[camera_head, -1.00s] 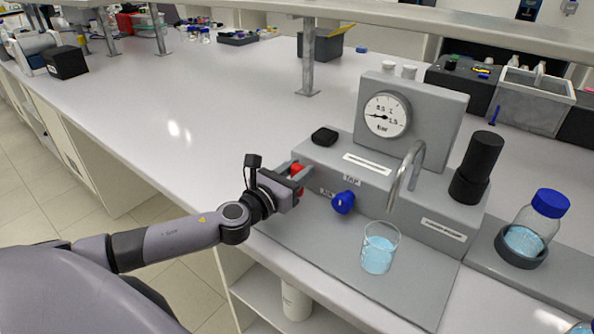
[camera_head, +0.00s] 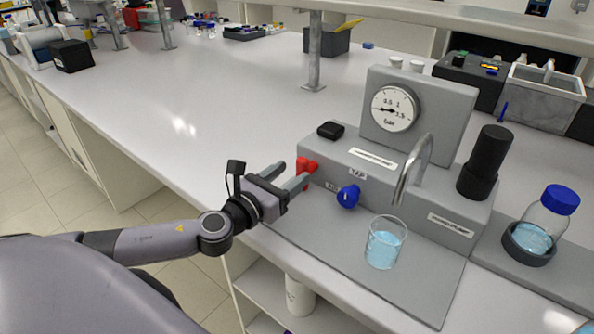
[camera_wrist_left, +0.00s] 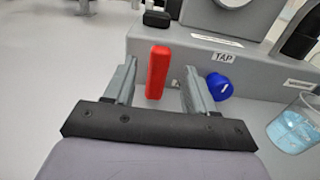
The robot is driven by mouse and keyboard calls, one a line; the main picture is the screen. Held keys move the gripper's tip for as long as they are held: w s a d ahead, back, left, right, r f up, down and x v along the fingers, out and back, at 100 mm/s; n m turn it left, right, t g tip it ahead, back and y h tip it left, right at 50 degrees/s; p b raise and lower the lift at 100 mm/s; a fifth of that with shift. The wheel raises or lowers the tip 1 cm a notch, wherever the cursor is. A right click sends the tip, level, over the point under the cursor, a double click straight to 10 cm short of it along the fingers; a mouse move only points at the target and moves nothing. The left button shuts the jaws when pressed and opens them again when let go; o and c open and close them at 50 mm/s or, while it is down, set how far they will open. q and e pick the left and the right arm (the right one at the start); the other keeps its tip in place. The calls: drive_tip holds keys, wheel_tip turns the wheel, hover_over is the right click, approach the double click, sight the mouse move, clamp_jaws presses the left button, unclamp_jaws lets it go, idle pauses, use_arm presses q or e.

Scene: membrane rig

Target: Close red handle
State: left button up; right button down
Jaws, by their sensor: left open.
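The red handle (camera_head: 306,166) sits on the front left of the grey rig (camera_head: 400,195), left of a blue knob (camera_head: 348,195) under the label TAP. In the left wrist view the red handle (camera_wrist_left: 157,72) stands upright between the two fingers, with a gap on each side. My left gripper (camera_head: 290,174) is open, its fingertips close to the handle and not closed on it. In the left wrist view the blue knob (camera_wrist_left: 219,86) is just right of the right finger. My right gripper is not in view.
A beaker of blue liquid (camera_head: 385,243) stands under the curved spout (camera_head: 414,170). A blue-capped bottle (camera_head: 541,220) stands at right. A pressure gauge (camera_head: 393,108) and a black cylinder (camera_head: 484,162) are on the rig. The bench left of the rig is clear.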

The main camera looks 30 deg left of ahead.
use_arm(q)
drive_tip(key=shift+s, duration=0.95)
